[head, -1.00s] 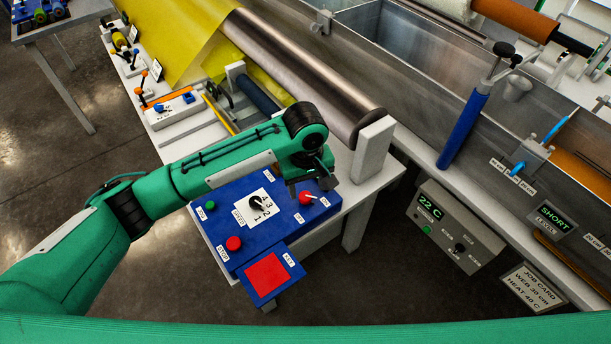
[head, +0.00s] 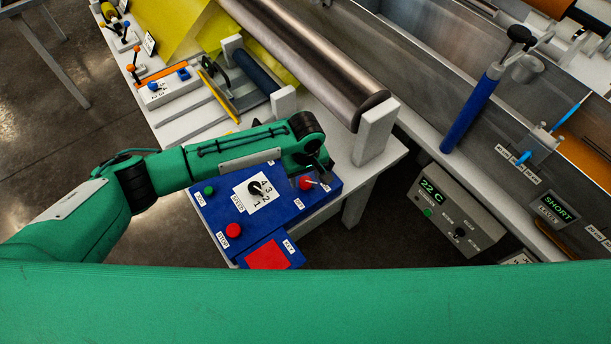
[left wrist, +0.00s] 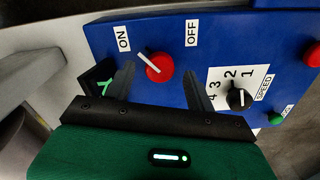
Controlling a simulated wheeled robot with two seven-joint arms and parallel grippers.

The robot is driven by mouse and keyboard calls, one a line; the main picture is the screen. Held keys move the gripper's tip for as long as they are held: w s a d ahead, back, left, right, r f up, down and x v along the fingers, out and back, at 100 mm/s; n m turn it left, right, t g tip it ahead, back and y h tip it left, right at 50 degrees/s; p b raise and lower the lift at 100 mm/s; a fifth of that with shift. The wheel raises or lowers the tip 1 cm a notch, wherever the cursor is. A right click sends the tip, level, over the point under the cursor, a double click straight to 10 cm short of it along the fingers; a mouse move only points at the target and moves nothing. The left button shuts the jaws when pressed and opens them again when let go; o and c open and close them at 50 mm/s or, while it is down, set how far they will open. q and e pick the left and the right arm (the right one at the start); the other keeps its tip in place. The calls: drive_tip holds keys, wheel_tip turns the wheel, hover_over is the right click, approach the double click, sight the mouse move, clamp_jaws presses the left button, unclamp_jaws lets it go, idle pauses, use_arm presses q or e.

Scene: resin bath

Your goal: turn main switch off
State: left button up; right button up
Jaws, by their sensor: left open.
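The main switch is a round red knob (left wrist: 158,66) with a white pointer, on a blue control panel (left wrist: 185,40). In the left wrist view the pointer aims toward the ON label (left wrist: 123,37); the OFF label (left wrist: 192,33) is on the other side. The red knob (head: 305,183) also shows in the head view at the panel's right end, close by my left gripper (head: 318,170). In the left wrist view my left gripper (left wrist: 158,82) is open, its two dark fingers on either side of the knob's near edge. Contact with the knob cannot be told.
A white roller post (head: 375,135) stands just right of my gripper. A grey heater box (head: 455,212) is farther right.

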use_arm(q)
drive_tip(key=shift+f, duration=0.85)
drive_tip(key=shift+c, duration=0.4)
drive_tip(key=c, duration=0.9)
use_arm(e)
drive_tip(key=shift+s+d+r, duration=0.15)
drive_tip(key=shift+s+d, duration=0.05)
drive_tip(key=shift+s, duration=0.2)
